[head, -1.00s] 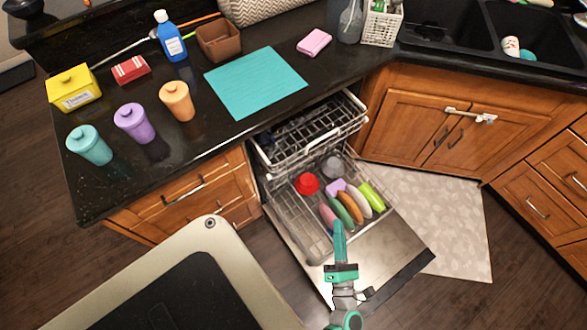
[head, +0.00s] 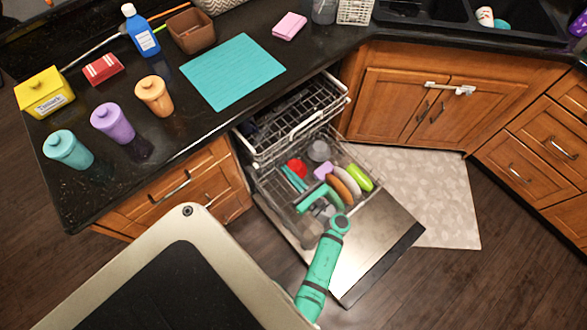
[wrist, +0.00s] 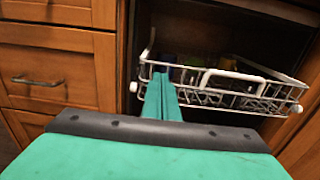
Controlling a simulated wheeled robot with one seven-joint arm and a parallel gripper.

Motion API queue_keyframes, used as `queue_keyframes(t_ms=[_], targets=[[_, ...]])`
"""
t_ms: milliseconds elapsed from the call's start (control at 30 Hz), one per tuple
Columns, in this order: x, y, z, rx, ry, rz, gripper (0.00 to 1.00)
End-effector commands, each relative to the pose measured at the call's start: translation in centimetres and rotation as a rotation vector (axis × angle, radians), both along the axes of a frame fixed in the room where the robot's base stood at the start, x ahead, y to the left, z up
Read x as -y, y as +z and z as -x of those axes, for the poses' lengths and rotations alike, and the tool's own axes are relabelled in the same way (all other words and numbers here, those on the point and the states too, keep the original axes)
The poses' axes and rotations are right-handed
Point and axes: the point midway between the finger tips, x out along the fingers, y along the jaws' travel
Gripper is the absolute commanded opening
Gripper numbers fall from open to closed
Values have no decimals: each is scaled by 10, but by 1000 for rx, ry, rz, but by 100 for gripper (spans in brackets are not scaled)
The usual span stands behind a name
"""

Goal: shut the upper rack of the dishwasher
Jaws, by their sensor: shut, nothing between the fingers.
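The dishwasher's upper rack (head: 292,122) is a white wire rack, pulled partly out under the counter edge. In the wrist view the upper rack (wrist: 232,92) shows ahead with its white front handle loop and dark items inside at the left. My gripper (wrist: 163,82) is shut and empty, its teal fingers together, pointing at the left part of the rack front; I cannot tell whether they touch it. In the head view my gripper (head: 296,176) is over the lower rack, just below the upper rack's front. The dishwasher door (head: 376,244) is folded down open.
The lower rack (head: 272,208) is out over the door and holds a red bowl (head: 297,168), plates (head: 346,182) and a green item (head: 360,178). Wooden drawers (head: 184,190) flank the opening at left, and sink cabinets (head: 420,105) at right. Canisters stand on the counter.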

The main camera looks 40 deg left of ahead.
Motion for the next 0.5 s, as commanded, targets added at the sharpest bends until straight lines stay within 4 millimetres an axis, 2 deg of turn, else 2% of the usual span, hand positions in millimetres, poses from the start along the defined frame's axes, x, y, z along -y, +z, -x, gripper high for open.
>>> queue_keyframes(t_ms=[33, 300, 500], targets=[[-11, 1, -1, 0, 3, -2, 0], [-58, 0, -4, -1, 2, -2, 0], [-79, 0, -7, -1, 0, -1, 0]])
